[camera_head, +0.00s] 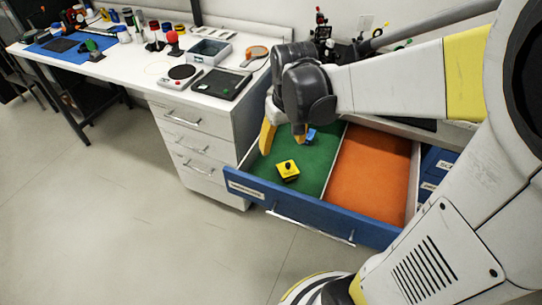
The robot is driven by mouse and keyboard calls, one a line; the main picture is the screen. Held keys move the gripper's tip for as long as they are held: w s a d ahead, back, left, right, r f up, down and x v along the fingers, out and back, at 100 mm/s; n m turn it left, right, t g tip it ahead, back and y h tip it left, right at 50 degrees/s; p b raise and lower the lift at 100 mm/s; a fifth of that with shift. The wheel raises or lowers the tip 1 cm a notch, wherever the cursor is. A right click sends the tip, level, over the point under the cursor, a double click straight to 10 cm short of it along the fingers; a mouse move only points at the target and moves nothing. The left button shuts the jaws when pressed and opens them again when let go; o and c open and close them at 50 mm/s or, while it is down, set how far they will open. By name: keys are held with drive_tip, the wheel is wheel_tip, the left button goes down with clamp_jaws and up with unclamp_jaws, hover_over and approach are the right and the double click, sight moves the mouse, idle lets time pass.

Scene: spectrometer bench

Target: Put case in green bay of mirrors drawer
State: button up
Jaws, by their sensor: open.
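An open blue-fronted drawer (314,212) has a green bay (312,180) on the left and an orange bay (371,172) on the right. Its label is too small to read. A small blue object (311,137) sits at the back of the green bay, partly behind a finger. My gripper (284,137) is open above the left rear of the green bay, with yellow fingertips apart. It is behind and above the yellow case and not touching it.
A white bench (140,65) on the left holds a black tray (222,84), a scale (182,76), a grey bin (209,52) and several small items. A white drawer unit (196,140) stands beside the open drawer. The orange bay is empty; floor in front is clear.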

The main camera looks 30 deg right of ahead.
drive_tip(key=s+a+r+n+t, duration=0.1)
drive_tip(key=s+a+r+t, duration=0.4)
drive_tip(key=s+a, duration=0.3)
drive_tip(key=shift+s+a+r, duration=0.25)
drive_tip(key=shift+a+r, duration=0.4)
drive_tip(key=shift+r, duration=0.1)
idle(0.4)
